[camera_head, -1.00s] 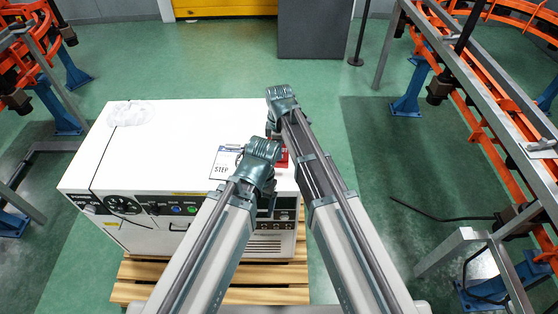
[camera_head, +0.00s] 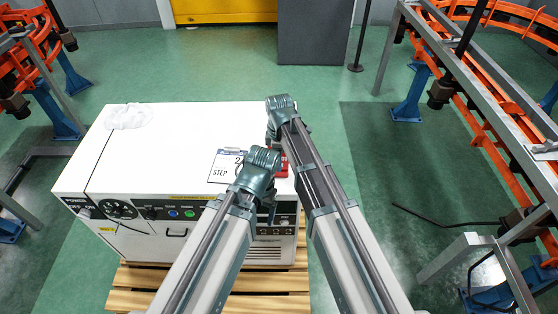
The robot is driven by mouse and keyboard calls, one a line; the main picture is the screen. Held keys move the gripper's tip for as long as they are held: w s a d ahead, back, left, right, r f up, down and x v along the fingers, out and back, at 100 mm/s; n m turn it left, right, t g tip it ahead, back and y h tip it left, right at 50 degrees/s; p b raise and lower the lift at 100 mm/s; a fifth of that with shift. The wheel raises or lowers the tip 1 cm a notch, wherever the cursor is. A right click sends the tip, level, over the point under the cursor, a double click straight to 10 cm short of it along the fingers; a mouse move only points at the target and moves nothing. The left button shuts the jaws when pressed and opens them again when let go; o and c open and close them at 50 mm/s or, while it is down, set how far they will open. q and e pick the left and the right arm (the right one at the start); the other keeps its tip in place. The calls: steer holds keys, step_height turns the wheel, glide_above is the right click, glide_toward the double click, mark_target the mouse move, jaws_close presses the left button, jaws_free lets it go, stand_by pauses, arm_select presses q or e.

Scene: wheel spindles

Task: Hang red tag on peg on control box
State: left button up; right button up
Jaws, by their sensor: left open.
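The control box (camera_head: 170,150) is a white cabinet with knobs and coloured buttons on its front, standing on a wooden pallet. A small red thing (camera_head: 283,170), perhaps the red tag, shows on the box's right end, mostly hidden by my arms. I cannot make out the peg. My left gripper (camera_head: 262,163) is over the right part of the box top, beside the red thing; it is open, and its fingertips are hardly visible. My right gripper (camera_head: 281,104) is farther back, at the box's rear right corner; its fingers are hidden behind its wrist.
A white card marked STEP (camera_head: 224,166) lies on the box top, left of my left gripper. A thin clear sheet (camera_head: 128,116) lies at the back left. A grey metal frame with orange rails (camera_head: 480,90) stands at the right. Green floor is free behind the box.

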step_height(320, 180, up, 14)
steer(key=p, duration=1.3)
steer(key=shift+d+p, duration=0.15)
steer(key=shift+p, duration=0.25)
steer(key=shift+w+f, duration=0.1)
